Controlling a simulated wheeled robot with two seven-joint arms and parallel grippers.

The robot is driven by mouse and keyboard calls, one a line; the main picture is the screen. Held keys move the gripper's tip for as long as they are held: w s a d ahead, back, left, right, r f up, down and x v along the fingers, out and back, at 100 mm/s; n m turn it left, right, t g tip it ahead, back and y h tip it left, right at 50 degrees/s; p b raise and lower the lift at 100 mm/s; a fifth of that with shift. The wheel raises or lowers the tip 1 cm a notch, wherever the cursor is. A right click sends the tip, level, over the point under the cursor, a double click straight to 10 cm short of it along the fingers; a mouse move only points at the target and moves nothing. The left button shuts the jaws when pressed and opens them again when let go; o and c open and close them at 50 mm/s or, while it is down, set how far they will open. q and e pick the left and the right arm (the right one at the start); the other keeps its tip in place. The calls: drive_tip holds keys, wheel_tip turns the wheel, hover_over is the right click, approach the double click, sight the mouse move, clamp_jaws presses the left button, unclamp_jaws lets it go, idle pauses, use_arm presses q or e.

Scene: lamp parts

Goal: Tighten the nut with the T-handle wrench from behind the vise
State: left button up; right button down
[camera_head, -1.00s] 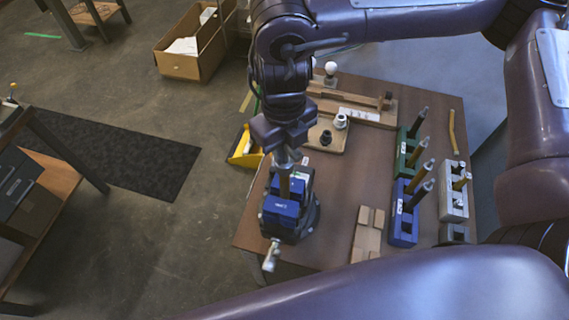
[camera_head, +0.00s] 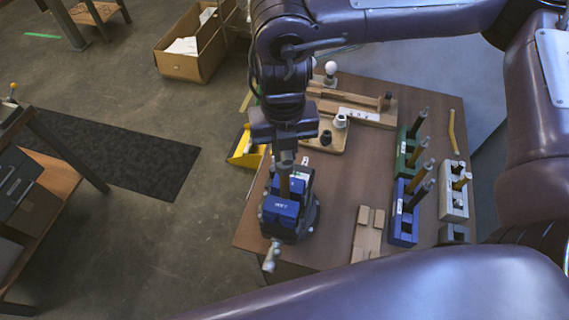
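The blue vise (camera_head: 281,210) stands at the table's left edge, with its grey screw handle (camera_head: 270,257) hanging over that edge. I cannot make out the nut or a clear T shape. My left gripper is not in view.
Green (camera_head: 404,152), blue (camera_head: 404,210) and grey (camera_head: 453,190) holders with upright handles stand at the right. Wooden blocks (camera_head: 368,235) lie in front. A tray (camera_head: 333,137) with small parts and a wooden fixture (camera_head: 350,107) are behind. A yellow bin (camera_head: 247,150) sits on the floor.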

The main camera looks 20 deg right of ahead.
drive_tip(key=shift+m, duration=0.5)
drive_tip(key=m, duration=0.3)
drive_tip(key=shift+m, duration=0.3)
drive_tip(key=m, duration=0.3)
